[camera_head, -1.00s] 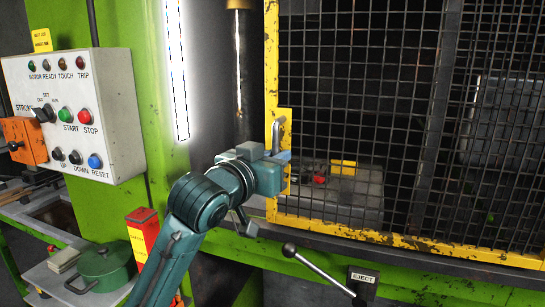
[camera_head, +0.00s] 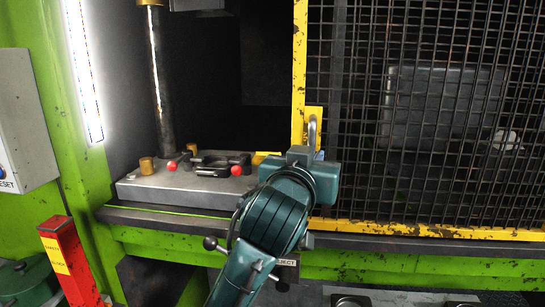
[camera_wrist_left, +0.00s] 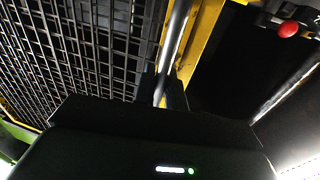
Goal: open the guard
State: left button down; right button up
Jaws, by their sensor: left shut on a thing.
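The guard is a yellow-framed black mesh panel (camera_head: 420,130) that covers the right part of the press opening. Its upright handle (camera_head: 312,132) is a grey bar on the yellow left edge. My left gripper (camera_head: 314,153) is at the handle's lower part. In the left wrist view the fingers (camera_wrist_left: 163,92) are shut around the handle bar (camera_wrist_left: 175,40). The guard's left edge stands well right of the press column (camera_head: 163,90), leaving an uncovered gap. My right gripper is in neither view.
A grey die block (camera_head: 170,190) with red-knobbed parts lies in the uncovered gap. A lever with a black ball (camera_head: 210,243) shows beside my arm near the eject label (camera_head: 285,263). A red post (camera_head: 68,258) and the control box (camera_head: 25,130) are at left.

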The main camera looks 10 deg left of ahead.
pick_arm(q)
jog(key=shift+d, duration=1.6)
jog(key=c, duration=1.6)
grip_release()
jog(key=shift+o, duration=0.2)
jog(key=shift+s+a, duration=0.1)
jog(key=shift+s, duration=0.05)
jog(key=shift+s, duration=0.4)
jog(key=b+v, duration=0.3)
jog(key=v, duration=0.9)
jog(key=shift+a, duration=0.15)
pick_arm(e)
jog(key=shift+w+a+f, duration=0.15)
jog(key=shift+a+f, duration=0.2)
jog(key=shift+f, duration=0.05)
